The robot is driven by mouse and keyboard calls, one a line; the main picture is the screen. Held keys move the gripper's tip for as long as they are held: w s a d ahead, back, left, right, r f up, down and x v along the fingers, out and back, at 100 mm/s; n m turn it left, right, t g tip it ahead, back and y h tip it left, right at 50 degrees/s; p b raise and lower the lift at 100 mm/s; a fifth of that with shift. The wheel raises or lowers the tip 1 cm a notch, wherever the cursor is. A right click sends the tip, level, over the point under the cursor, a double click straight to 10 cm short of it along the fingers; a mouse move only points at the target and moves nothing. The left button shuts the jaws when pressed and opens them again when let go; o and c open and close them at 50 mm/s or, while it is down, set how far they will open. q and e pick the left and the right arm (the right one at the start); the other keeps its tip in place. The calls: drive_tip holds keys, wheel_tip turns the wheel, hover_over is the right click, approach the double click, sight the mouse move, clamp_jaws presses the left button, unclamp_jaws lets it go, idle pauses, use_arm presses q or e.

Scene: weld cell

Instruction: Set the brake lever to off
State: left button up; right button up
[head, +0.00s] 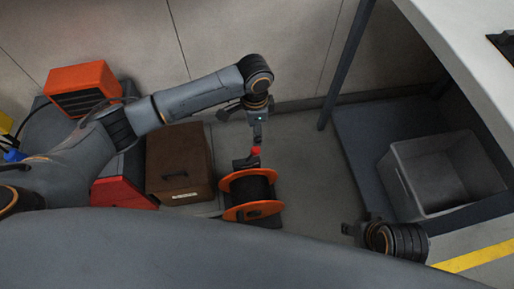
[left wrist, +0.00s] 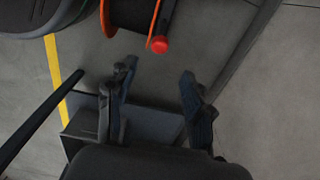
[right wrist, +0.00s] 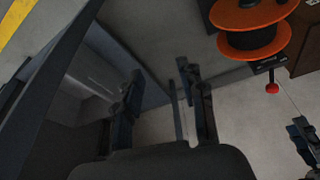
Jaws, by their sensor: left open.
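The brake lever shows as a red ball knob (head: 255,151) at the back of a cable reel with orange flanges (head: 245,212). The knob also shows in the left wrist view (left wrist: 160,44) and, below the reel (right wrist: 250,38), in the right wrist view (right wrist: 272,87). My right gripper (right wrist: 163,78) is open and empty, right of the reel.
A brown box (head: 180,160) and a red case (head: 122,185) stand left of the reel. A grey open bin (head: 400,180) is at the right, under a light table (head: 450,40) with a dark leg (head: 345,65). Floor between reel and bin is clear.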

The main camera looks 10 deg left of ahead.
use_arm(q)
drive_tip(key=b, duration=0.1)
hover_over(256, 149)
wheel_tip(256, 149, down, 4)
drive_tip(key=shift+a+f, duration=0.1)
drive_tip(key=shift+f, duration=0.15)
wheel_tip(256, 149, down, 4)
drive_tip(key=shift+r+b, duration=0.1)
drive_tip(key=shift+b, duration=0.7)
wheel_tip(256, 149, down, 3)
drive_tip(key=shift+r+b, duration=0.1)
drive_tip(key=shift+b, duration=0.3)
use_arm(e)
drive_tip(key=w+a+r+t, duration=0.1)
drive_tip(key=w+t, duration=0.2)
drive_tip(key=w, duration=0.2)
drive_tip(key=shift+w+a+r+t+y, duration=0.2)
drive_tip(key=shift+w+a+t+y, duration=0.1)
drive_tip(key=shift+a+y, duration=0.1)
use_arm(q)
clamp_jaws()
